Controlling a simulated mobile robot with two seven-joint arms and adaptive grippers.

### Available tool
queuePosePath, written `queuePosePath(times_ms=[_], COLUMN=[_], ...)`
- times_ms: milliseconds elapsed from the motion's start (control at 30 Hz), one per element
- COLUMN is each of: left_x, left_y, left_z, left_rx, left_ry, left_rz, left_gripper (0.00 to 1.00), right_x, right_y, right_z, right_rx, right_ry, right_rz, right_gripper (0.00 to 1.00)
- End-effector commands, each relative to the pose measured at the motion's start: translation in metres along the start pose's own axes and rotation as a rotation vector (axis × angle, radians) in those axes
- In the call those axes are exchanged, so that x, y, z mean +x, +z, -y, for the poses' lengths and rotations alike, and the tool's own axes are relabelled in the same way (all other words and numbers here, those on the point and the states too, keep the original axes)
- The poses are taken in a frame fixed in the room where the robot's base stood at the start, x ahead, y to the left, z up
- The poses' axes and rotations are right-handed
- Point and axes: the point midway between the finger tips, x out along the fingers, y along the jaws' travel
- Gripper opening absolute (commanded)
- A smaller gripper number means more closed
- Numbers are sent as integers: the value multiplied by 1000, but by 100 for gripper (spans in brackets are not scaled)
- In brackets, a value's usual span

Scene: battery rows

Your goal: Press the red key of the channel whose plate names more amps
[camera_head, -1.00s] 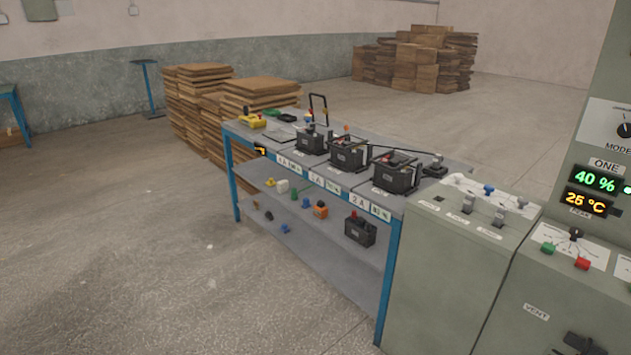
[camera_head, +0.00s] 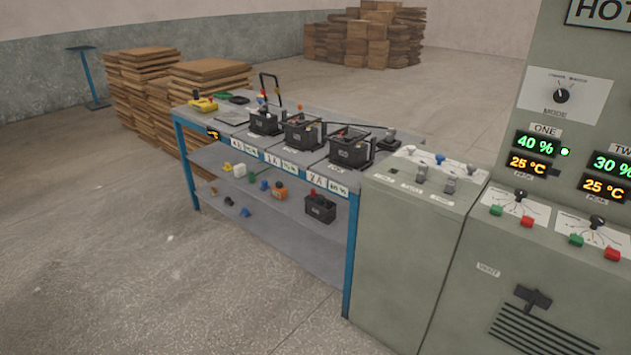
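On the grey-green cabinet at the right, channel ONE has a name plate (camera_head: 546,130), a green 40 % readout (camera_head: 535,143) and an amber 25 °C readout (camera_head: 529,165). Below are its green key (camera_head: 496,210) and red key (camera_head: 527,222). Channel TWO, partly cut off by the right edge, shows a 30 % readout (camera_head: 611,166) and 25 °C (camera_head: 603,188). Its green key (camera_head: 576,240) and red key (camera_head: 612,254) are below. I cannot read any amps figure on either channel's plates. Neither of my grippers is in view.
A black lever (camera_head: 534,298) sits above a vent. Stacked boards (camera_head: 150,100) stand behind; floor at front left is clear.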

Motion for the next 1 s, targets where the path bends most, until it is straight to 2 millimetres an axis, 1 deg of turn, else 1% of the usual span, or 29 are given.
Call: queuePosePath(times_ms=[67, 100, 167, 200, 1000], left_x=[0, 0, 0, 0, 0], left_y=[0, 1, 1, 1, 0], left_z=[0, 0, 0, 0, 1], left_rx=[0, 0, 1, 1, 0], left_ry=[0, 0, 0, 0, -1], left_rz=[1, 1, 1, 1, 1], left_gripper=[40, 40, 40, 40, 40], right_x=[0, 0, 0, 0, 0], right_y=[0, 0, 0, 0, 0], right_z=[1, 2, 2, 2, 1], right_rx=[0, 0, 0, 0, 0], right_ry=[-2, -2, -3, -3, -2], right_rz=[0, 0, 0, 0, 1], right_gripper=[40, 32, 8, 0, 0])
